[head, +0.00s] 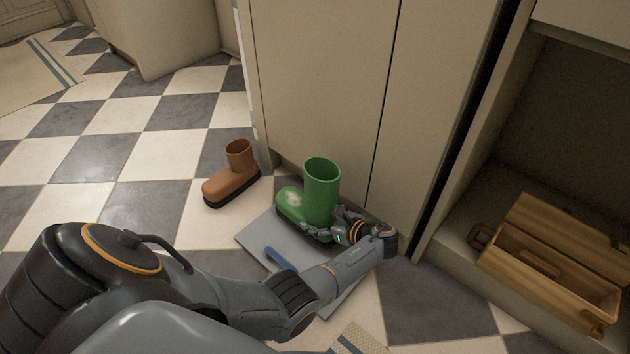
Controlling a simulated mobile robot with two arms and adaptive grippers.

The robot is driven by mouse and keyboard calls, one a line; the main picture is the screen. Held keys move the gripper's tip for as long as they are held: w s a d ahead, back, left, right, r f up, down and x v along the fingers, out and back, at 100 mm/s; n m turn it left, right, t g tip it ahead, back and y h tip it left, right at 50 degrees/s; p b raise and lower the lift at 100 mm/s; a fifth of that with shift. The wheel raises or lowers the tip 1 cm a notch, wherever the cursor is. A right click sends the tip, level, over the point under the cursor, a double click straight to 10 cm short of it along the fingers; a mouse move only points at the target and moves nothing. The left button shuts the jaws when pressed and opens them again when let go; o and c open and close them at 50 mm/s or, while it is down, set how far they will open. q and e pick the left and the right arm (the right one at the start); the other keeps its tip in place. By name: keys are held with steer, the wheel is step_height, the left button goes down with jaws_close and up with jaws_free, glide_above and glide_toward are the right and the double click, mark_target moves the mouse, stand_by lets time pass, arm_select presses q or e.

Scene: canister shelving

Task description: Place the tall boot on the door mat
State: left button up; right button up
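The tall green boot (321,188) stands upright at the cabinet front, with its toe to the left. Its lower part is over the far part of a flat grey mat (258,238); I cannot tell whether its sole touches the mat. My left gripper (334,228) is at the boot's lower right side, close to the heel. The fingers are small and partly merge with the boot, so I cannot tell whether they grip it. My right gripper is not in view.
A short brown boot (233,178) stands on the checkered floor to the left. A blue strip (281,259) lies on the grey mat. A wooden toolbox (548,270) sits in the open cabinet at right. A striped rug (30,80) is far left.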

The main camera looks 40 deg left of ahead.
arm_select(q)
steer(key=shift+w+d+f, duration=0.15)
steer(key=shift+f, duration=0.05)
steer(key=shift+f+b, duration=1.35)
steer(key=shift+f, duration=0.15)
steer(key=o, duration=1.8)
steer(key=shift+f, duration=0.1)
